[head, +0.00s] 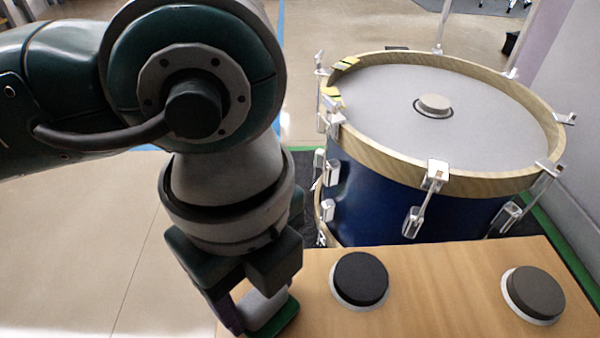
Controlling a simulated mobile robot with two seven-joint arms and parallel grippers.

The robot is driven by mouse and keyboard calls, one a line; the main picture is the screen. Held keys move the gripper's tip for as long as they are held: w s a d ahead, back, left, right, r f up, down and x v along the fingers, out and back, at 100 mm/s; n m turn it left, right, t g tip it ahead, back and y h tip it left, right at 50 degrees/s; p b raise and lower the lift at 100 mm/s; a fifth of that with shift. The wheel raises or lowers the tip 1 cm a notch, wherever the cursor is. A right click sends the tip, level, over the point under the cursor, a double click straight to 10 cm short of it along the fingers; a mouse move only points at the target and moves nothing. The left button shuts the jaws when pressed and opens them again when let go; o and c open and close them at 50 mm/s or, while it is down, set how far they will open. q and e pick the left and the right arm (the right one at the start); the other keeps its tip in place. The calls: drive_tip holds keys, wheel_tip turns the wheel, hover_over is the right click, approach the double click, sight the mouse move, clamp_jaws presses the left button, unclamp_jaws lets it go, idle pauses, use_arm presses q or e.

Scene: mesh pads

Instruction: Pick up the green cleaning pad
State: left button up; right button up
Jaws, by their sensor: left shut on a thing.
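My left gripper (254,310) reaches down from the left at the near left edge of the wooden table. It is shut on the green cleaning pad (280,319), whose green edge shows at the fingertips beside a pale grey part. The fingers hide most of the pad. I cannot tell whether it touches the tabletop. My right gripper is not in view.
The wooden table (445,285) holds a black round pad (360,278) and a dark grey round pad (535,290), both with pale rims. Behind it stands a large blue drum (375,195) with metal lugs and a small beige pad (433,104) on its head.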

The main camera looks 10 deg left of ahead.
use_arm(q)
drive_tip(key=c, duration=0.4)
drive_tip(key=shift+r, duration=0.1)
